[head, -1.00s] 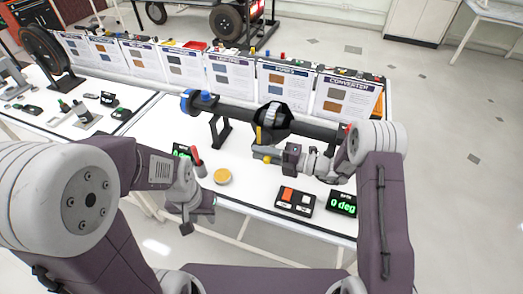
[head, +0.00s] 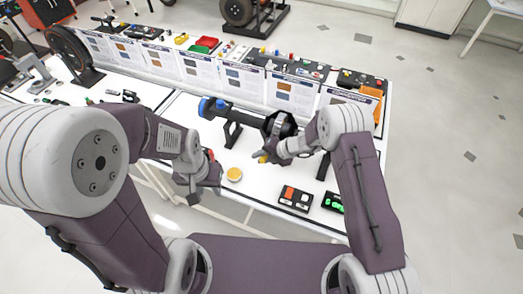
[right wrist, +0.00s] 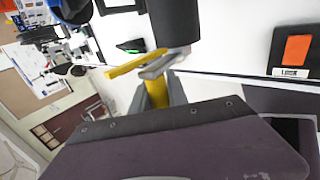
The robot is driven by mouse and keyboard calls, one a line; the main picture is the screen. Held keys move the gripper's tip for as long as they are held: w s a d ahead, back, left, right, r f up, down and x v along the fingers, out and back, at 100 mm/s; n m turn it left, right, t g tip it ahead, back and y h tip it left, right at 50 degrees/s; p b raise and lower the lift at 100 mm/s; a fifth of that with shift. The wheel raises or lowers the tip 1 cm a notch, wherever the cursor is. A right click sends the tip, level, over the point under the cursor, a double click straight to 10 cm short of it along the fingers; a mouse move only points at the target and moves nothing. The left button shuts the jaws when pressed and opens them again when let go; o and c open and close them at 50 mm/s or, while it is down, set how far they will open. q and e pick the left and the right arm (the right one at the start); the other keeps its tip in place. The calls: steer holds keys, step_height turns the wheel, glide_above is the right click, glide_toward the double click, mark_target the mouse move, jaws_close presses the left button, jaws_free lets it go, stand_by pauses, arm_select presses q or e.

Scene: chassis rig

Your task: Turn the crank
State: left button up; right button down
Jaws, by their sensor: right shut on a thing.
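The crank has a yellow handle (right wrist: 157,95) and a yellow arm, seen close up in the right wrist view. In the head view, a small bit of yellow handle (head: 262,158) shows beside my right gripper (head: 270,154), below the dark hub (head: 279,125) on the long shaft (head: 246,117). My right gripper, also in the right wrist view (right wrist: 160,98), is shut on the yellow handle. My left gripper (head: 197,193) hangs left of the crank, near the table's front edge, apart from it. Its fingers are too unclear to judge.
A yellow disc (head: 234,174) lies between the grippers. A black box with an orange switch (head: 295,198) and a green display (head: 333,202) sit at the front right. A stand (head: 232,133) holds the shaft. Posters (head: 232,77) line the table behind.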

arm_select(q)
steer(key=shift+a+r+p, duration=0.2)
steer(key=shift+r+p, duration=0.55)
steer(key=shift+r, duration=0.45)
arm_select(e)
steer(key=shift+a+h, duration=0.2)
steer(key=shift+h, duration=0.2)
arm_select(q)
steer(key=shift+w, duration=0.1)
arm_select(e)
steer(key=c, duration=1.3)
jaws_free()
arm_select(q)
steer(key=shift+f, duration=0.3)
arm_select(e)
steer(key=v, duration=0.9)
steer(key=shift+w, duration=0.15)
